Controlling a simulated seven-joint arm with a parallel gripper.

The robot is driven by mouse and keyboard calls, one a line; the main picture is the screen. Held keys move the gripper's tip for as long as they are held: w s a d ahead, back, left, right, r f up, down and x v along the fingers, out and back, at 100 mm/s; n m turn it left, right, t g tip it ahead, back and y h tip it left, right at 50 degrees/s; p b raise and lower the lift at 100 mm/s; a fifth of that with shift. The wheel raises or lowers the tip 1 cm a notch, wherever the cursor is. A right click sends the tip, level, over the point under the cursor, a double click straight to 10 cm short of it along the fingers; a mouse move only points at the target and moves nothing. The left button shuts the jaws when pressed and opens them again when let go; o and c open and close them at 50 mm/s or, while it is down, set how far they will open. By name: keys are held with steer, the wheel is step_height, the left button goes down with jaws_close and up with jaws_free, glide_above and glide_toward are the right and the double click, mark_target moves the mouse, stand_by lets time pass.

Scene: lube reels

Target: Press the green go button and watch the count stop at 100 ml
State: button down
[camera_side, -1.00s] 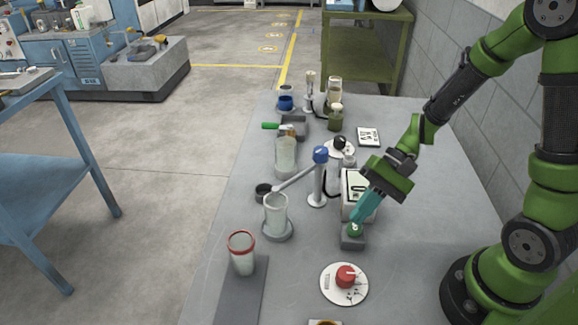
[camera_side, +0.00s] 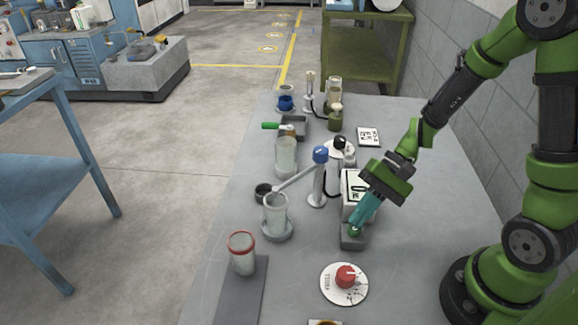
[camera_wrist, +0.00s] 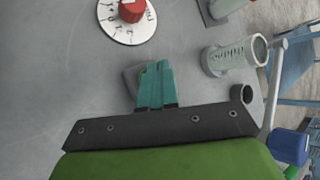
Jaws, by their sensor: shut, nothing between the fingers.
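The green go button (camera_side: 354,231) sits on a small grey box (camera_side: 352,242) on the bench, in front of the white counter box (camera_side: 351,205). My gripper (camera_side: 356,224) is shut and empty, tilted down, with its teal fingertips at the button and apparently touching it. In the wrist view the fingers (camera_wrist: 157,68) cover the button, and only part of the grey box (camera_wrist: 131,78) shows beside them. The counter's display is partly hidden by my gripper and its reading cannot be made out. A clear beaker (camera_side: 275,212) stands under the spout arm (camera_side: 296,178) of the blue-topped post.
A red knob (camera_side: 345,275) on a white dial lies in front of the button box. A red-rimmed beaker (camera_side: 242,253) stands on a dark strip at front left. Several bottles and a green-handled valve (camera_side: 271,126) stand farther back. The bench's front right is clear.

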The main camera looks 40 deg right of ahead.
steer(key=shift+f, duration=0.45)
stand_by(0.7)
steer(key=shift+r, duration=0.9)
steer(key=shift+r, duration=0.1)
steer(key=shift+r, duration=2.4)
steer(key=shift+f, duration=0.1)
